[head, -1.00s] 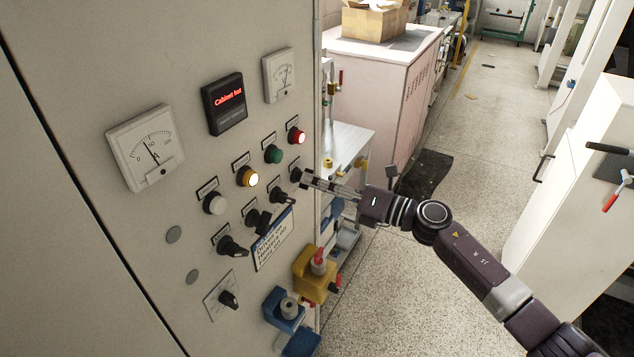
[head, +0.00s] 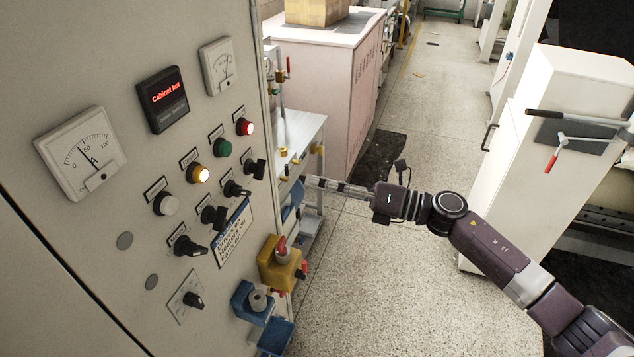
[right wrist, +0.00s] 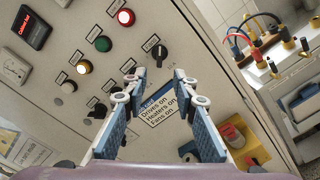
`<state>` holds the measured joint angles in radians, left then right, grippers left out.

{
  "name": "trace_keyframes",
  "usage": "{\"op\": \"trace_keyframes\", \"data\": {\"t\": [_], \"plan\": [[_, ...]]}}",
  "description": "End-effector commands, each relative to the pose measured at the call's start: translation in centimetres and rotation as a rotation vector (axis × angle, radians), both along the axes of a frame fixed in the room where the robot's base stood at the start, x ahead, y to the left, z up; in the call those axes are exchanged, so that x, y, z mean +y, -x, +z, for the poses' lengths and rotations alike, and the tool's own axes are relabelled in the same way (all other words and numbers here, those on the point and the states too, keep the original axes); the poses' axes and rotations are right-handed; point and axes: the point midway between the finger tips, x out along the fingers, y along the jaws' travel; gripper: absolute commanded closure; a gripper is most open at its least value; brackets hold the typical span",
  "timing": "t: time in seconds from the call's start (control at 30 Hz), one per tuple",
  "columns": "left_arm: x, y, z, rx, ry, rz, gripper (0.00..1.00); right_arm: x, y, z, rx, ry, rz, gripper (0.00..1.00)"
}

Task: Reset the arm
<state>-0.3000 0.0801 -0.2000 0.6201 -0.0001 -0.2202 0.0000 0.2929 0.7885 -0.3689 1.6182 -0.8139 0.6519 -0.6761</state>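My right gripper (head: 310,182) is in front of the control cabinet's right edge in the head view, apart from the panel and holding nothing. In the right wrist view its two blue-padded fingers (right wrist: 158,88) stand apart with an empty gap. The upper right black rotary knob (head: 256,168) is left of the fingertips; it also shows beyond them in the right wrist view (right wrist: 160,52). My left gripper is in neither view.
The cabinet panel carries a red lamp (head: 244,127), a green button (head: 222,148), a lit amber lamp (head: 198,173) and a "Cabinet hot" display (head: 163,98). A yellow block (head: 275,265) juts out below.

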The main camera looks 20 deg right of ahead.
Motion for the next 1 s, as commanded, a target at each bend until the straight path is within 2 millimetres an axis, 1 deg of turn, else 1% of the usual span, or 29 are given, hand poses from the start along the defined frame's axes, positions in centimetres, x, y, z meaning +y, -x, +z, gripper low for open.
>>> {"op": "trace_keyframes", "data": {"t": [0.27, 0.33, 0.37, 0.47, 0.5, 0.57, 0.6, 0.67, 0.7, 0.77, 0.8, 0.87, 0.9, 0.97, 1.0], "plan": [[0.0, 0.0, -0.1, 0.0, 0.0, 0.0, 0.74, -0.1, -0.1, -0.3, 0.008, -0.008, -0.006, 0.74], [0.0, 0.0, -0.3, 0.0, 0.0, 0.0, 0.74, -0.5, -0.6, -1.5, 0.046, -0.042, -0.033, 0.74], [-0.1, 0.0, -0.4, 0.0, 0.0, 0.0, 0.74, -0.9, -0.9, -2.4, 0.074, -0.068, -0.055, 0.74], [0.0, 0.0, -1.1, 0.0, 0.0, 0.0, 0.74, -2.9, -2.4, -7.0, 0.215, -0.195, -0.166, 0.74], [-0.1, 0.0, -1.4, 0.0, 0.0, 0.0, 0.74, -3.9, -2.9, -9.5, 0.287, -0.26, -0.224, 0.74], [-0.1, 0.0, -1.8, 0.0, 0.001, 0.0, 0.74, -5.6, -3.3, -13.8, 0.401, -0.357, -0.318, 0.74], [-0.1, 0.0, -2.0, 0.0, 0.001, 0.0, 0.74, -6.7, -3.4, -16.7, 0.474, -0.421, -0.381, 0.74], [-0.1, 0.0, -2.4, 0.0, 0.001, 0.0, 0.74, -8.2, -3.0, -21.0, 0.579, -0.508, -0.471, 0.74], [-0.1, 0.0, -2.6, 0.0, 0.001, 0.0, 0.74, -9.1, -2.5, -23.9, 0.645, -0.563, -0.531, 0.74], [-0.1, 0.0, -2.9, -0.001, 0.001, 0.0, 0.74, -10.3, -1.4, -28.3, 0.741, -0.639, -0.618, 0.74], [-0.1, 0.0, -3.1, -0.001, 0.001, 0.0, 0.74, -11.0, -0.4, -31.1, 0.802, -0.685, -0.676, 0.74], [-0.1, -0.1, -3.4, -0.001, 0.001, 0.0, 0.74, -11.9, 1.3, -35.3, 0.889, -0.753, -0.762, 0.74], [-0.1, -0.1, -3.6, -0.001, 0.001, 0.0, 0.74, -12.4, 2.7, -38.0, 0.945, -0.794, -0.818, 0.74], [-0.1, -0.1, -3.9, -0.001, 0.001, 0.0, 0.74, -13.0, 5.0, -42.0, 1.027, -0.855, -0.904, 0.74], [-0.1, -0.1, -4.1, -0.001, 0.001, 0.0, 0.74, -13.3, 6.6, -44.5, 1.078, -0.891, -0.96, 0.74]]}}
